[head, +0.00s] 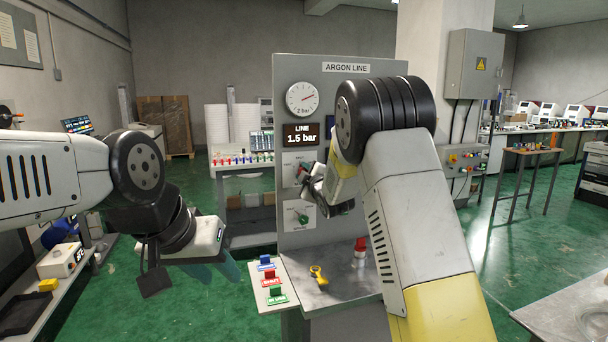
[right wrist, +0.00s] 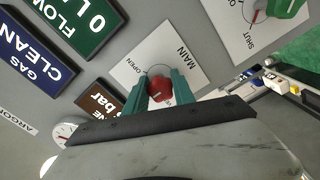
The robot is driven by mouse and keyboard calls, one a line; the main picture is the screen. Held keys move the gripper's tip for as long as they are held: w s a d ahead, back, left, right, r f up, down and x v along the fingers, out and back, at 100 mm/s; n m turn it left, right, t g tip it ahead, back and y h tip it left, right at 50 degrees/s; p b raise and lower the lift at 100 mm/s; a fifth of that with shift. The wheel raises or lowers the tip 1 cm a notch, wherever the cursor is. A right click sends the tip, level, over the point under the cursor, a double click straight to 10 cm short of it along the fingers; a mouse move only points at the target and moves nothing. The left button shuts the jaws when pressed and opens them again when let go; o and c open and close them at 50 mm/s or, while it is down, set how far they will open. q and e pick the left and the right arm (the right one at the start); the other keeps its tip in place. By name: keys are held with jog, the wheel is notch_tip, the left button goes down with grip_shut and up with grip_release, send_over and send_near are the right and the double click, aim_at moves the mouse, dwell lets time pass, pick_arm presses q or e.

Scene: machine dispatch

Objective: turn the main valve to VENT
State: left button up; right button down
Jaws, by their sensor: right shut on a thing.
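The main valve is a red knob (right wrist: 160,88) on a white plate (right wrist: 178,52) marked MAIN and OPEN, seen in the right wrist view. The teal fingers of my right gripper (right wrist: 159,92) stand on both sides of the knob and are shut on it. The knob's pointer direction and any VENT mark cannot be made out. In the head view my right gripper (head: 312,182) covers much of the main valve's plate (head: 292,160) on the grey ARGON LINE panel (head: 345,105). My left gripper (head: 215,268) is open and empty, left of the panel.
A gauge (head: 302,98) and a display (head: 301,135) reading LINE 1.5 bar sit above the valve. A green-knob valve (head: 302,217) is below.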

jog(key=n, duration=0.6)
jog(key=shift+n, duration=0.3)
jog(key=n, duration=0.5)
dwell(0.4)
jog(key=c, duration=1.1)
grip_release()
jog(key=shift+o, duration=0.2)
jog(key=shift+r, duration=0.1)
jog(key=shift+s, duration=0.1)
jog(key=v, duration=0.7)
jog(key=shift+s, duration=0.3)
